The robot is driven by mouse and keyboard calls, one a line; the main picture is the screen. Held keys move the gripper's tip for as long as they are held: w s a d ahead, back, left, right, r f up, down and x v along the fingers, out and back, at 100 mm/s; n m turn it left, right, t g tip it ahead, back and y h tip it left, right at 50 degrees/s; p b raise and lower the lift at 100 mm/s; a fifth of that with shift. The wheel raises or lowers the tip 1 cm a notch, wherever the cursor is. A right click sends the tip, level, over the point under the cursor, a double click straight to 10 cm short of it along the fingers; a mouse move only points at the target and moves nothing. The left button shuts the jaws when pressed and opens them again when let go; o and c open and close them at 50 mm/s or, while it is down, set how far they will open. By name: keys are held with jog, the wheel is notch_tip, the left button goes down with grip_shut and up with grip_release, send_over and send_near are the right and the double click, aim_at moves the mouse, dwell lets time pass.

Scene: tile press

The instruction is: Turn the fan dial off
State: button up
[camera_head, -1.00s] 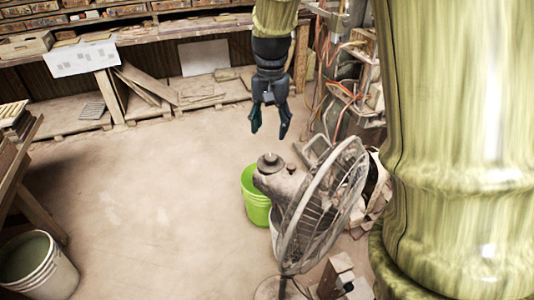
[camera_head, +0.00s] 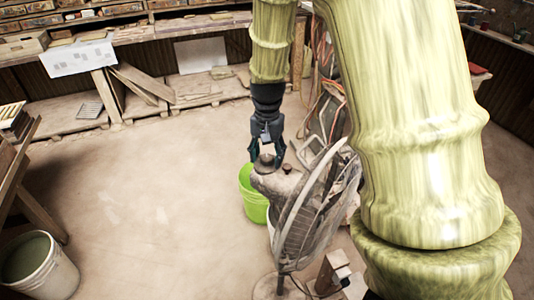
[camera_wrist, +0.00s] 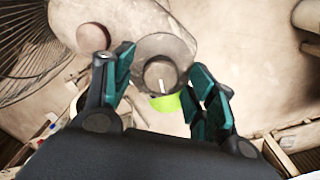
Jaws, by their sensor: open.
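A grey pedestal fan (camera_head: 316,205) stands at the middle right of the head view, its round cage facing right. The fan dial (camera_head: 266,161) is a round knob on top of the motor housing. In the wrist view the dial (camera_wrist: 161,73) shows from above with a pale mark on it, between my fingers. My gripper (camera_head: 267,153) is open and points down at the dial. Its teal-padded fingertips (camera_wrist: 160,90) are on either side of the dial in the picture. I cannot tell whether they touch it. A second, smaller knob (camera_wrist: 93,38) sits on the housing nearer the cage.
A green bucket (camera_head: 254,197) stands behind the fan. A white bucket (camera_head: 40,268) is at the lower left. Shelves and a long bench (camera_head: 150,37) line the back. The floor (camera_head: 150,200) left of the fan is clear.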

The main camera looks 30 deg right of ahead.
jog(key=c, duration=1.1)
jog(key=shift+o, duration=0.2)
jog(key=shift+n, duration=0.4)
jog(key=n+p, duration=0.1)
jog(key=n, duration=0.1)
jog(key=shift+r+n+p, duration=0.1)
jog(key=shift+n+p, duration=0.3)
jog(key=n+p, duration=0.2)
jog(key=n, duration=0.3)
jog(key=shift+n, duration=0.3)
jog(key=o, duration=1.1)
jog(key=shift+c, duration=0.2)
